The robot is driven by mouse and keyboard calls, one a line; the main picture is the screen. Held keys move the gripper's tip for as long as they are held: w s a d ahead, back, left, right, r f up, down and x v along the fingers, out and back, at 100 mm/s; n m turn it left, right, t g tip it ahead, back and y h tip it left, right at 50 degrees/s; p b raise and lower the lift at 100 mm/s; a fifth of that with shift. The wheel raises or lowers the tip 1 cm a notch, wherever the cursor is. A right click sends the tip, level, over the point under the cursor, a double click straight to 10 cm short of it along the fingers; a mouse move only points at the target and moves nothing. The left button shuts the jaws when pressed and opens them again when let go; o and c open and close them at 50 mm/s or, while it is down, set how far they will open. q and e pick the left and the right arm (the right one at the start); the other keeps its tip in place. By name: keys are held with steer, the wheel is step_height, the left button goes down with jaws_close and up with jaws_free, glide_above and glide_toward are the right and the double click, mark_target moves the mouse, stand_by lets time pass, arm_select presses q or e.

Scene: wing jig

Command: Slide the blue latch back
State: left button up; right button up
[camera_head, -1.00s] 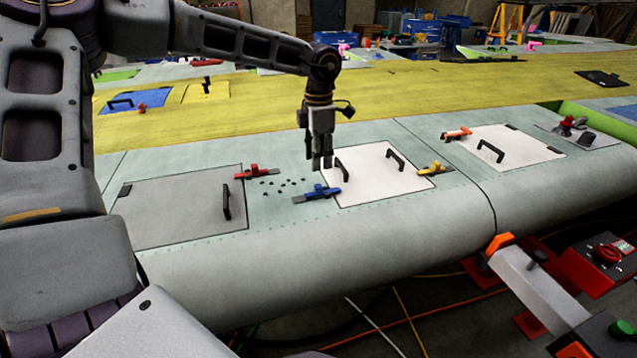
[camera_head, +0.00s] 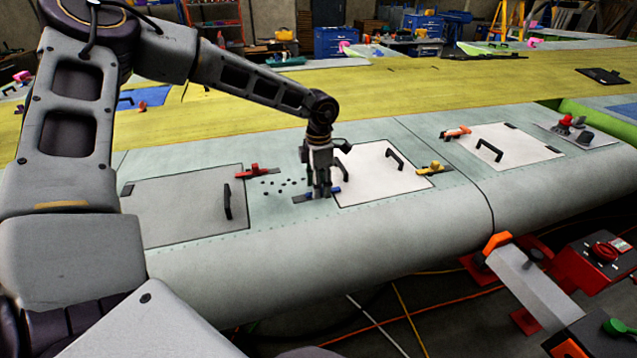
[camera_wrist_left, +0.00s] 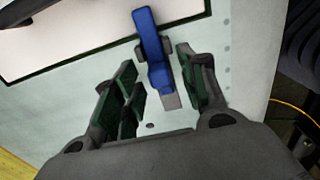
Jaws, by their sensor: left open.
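The blue latch (camera_head: 334,190) lies on the pale green wing skin at the left edge of the white panel (camera_head: 375,175). Its grey base strip (camera_head: 301,198) shows to its left. My left gripper (camera_head: 322,194) is down over the latch and hides part of it in the head view. In the left wrist view the blue latch (camera_wrist_left: 153,45) lies between the spread fingers of my left gripper (camera_wrist_left: 158,92), with its blue end over the white panel edge. The fingers are open; I cannot tell whether either touches the latch. My right gripper is not in view.
A red latch (camera_head: 256,171) sits behind and left, by the grey panel (camera_head: 185,207). A yellow latch (camera_head: 434,168) sits at the white panel's right. Black handles (camera_head: 395,159) stand up from the panels. Small holes (camera_head: 280,184) dot the skin between panels.

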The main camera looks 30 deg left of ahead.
mark_target(305, 195)
arm_select(q)
jaws_close()
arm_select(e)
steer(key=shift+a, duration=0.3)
arm_select(q)
steer(key=shift+s+a+b, duration=0.8)
steer(key=shift+s+a, duration=0.45)
steer(key=shift+s, duration=0.05)
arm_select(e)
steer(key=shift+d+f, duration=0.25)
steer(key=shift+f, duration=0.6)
arm_select(q)
steer(key=shift+c, duration=1)
jaws_free()
steer(key=shift+s, duration=0.1)
steer(key=shift+o, duration=1)
steer(key=shift+s+a, duration=0.15)
steer(key=shift+r, duration=0.15)
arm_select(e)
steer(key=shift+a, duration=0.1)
arm_select(q)
step_height(305, 195, up, 12)
